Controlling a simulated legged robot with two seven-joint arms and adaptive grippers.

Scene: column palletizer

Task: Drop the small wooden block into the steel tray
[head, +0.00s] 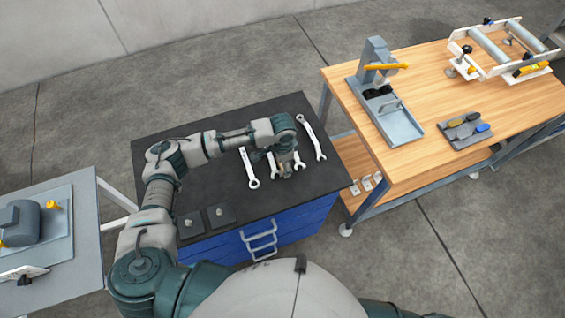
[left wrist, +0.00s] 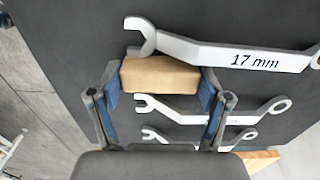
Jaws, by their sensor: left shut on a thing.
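My left gripper (head: 284,168) is over the dark top of the blue cabinet. In the left wrist view my left gripper (left wrist: 160,82) is shut on the small wooden block (left wrist: 160,72), a tan block between its blue-padded fingers. The block lies across the view above the dark surface with wrenches around it; I cannot tell its exact height. No plain steel tray shows clearly. A grey tray-like metal base (head: 401,128) with an upright column stands on the wooden bench at right. My right gripper is out of view.
Several wrenches (head: 311,137) lie on the dark cabinet top (head: 180,126), one marked 17 mm (left wrist: 240,56). Two small dark plates (head: 220,216) lie near its front. The wooden bench (head: 440,80) also holds a tool holder (head: 465,132) and a roller frame (head: 490,45). A grey table (head: 75,275) stands left.

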